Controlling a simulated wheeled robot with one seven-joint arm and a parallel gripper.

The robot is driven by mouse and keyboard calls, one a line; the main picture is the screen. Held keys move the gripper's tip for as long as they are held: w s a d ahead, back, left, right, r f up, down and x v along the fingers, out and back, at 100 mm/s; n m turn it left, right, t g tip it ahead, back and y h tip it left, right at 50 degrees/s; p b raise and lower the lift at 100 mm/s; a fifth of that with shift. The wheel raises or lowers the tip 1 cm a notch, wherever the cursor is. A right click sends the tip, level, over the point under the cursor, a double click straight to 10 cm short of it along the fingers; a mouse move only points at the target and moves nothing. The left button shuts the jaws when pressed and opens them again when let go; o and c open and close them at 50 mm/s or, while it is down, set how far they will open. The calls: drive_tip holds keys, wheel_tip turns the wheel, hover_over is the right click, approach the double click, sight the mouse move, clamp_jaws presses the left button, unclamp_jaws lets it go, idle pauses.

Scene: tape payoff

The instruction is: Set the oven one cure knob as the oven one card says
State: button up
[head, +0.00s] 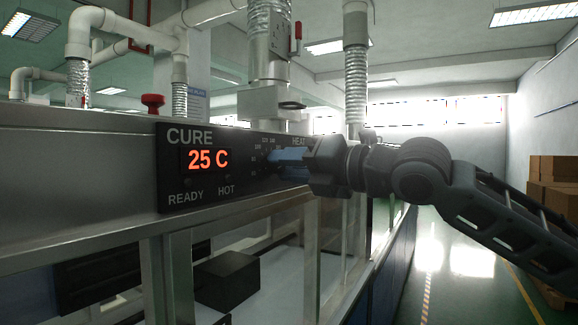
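The oven's cure panel (174,172) is black and fixed along the front top of a metal-framed machine. Its red display (208,159) reads 25 C, above the labels READY and HOT. A dial scale with small numbers (266,141) and the word HEAT show further right on the panel. My gripper (290,160) is at the right part of the panel, over the dial area. Blue finger parts show there against the panel. The knob itself is hidden behind my gripper, so I cannot tell whether the fingers touch or hold it. No oven card is readable in this view.
A red knob (153,103) stands on top of the machine. Grey pipes and ribbed ducts (355,85) rise behind it. A dark box (228,280) sits inside below the panel. Cardboard boxes (553,170) are stacked at far right. The floor aisle (440,255) is open.

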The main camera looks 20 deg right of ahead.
drive_tip(key=c, duration=0.5)
drive_tip(key=shift+m, duration=0.4)
drive_tip(key=shift+w+d+f+m+g+y+p, duration=0.1)
drive_tip(key=shift+m+g+y+p, duration=0.45)
drive_tip(key=shift+m, duration=4)
drive_tip(key=shift+s+r+m+g+p, duration=0.1)
drive_tip(key=shift+m+p, duration=0.9)
drive_tip(key=shift+m, duration=3.6)
drive_tip(key=shift+w+d+f+m+g+y+p, duration=0.2)
drive_tip(key=shift+m+p, duration=0.6)
drive_tip(key=shift+m, duration=3.75)
drive_tip(key=shift+s+a, duration=0.1)
drive_tip(key=shift+a, duration=0.05)
drive_tip(key=shift+c, duration=0.2)
